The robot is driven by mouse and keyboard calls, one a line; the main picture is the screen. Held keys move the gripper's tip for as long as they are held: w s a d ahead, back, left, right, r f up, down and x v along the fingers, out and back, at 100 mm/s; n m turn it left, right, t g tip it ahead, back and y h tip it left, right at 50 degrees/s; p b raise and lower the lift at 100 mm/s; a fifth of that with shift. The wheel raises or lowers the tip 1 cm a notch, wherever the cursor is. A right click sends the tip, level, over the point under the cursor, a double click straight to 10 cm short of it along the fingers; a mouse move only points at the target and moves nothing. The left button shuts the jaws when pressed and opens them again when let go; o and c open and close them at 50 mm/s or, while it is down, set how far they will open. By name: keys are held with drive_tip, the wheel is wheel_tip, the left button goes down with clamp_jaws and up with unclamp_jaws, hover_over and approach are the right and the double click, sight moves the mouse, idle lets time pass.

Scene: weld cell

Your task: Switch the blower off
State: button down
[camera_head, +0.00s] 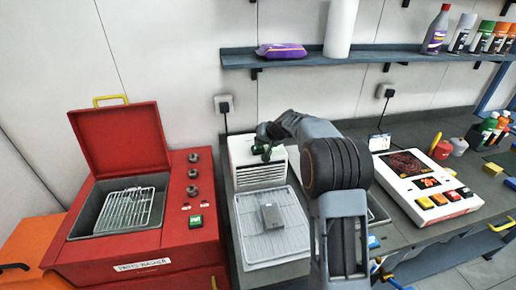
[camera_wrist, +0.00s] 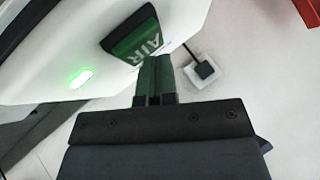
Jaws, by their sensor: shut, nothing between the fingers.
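The blower (camera_head: 258,174) is a white box with a slotted front, standing on the bench against the wall. In the wrist view its white casing (camera_wrist: 50,40) fills the upper left. A green switch marked AIR (camera_wrist: 140,40) sits on it in a dark frame, and a green lamp (camera_wrist: 81,78) beside it is lit. My gripper (camera_head: 266,146) is over the top of the blower. In the wrist view my gripper (camera_wrist: 154,62) is shut and empty, its fingertips close to the switch's edge; I cannot tell whether they touch it.
A wire-rack tray (camera_head: 249,236) with a grey block (camera_head: 270,215) lies before the blower. A red parts washer (camera_head: 165,252) with its lid open stands left. A white device with coloured buttons (camera_head: 406,185) stands right. A wall socket (camera_head: 223,103) and shelf (camera_head: 300,58) are behind.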

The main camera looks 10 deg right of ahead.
drive_tip(key=shift+f, duration=0.2)
drive_tip(key=shift+r, duration=0.75)
drive_tip(key=shift+r, duration=0.15)
wheel_tip(320, 180, up, 6)
drive_tip(key=p, duration=0.3)
idle(0.5)
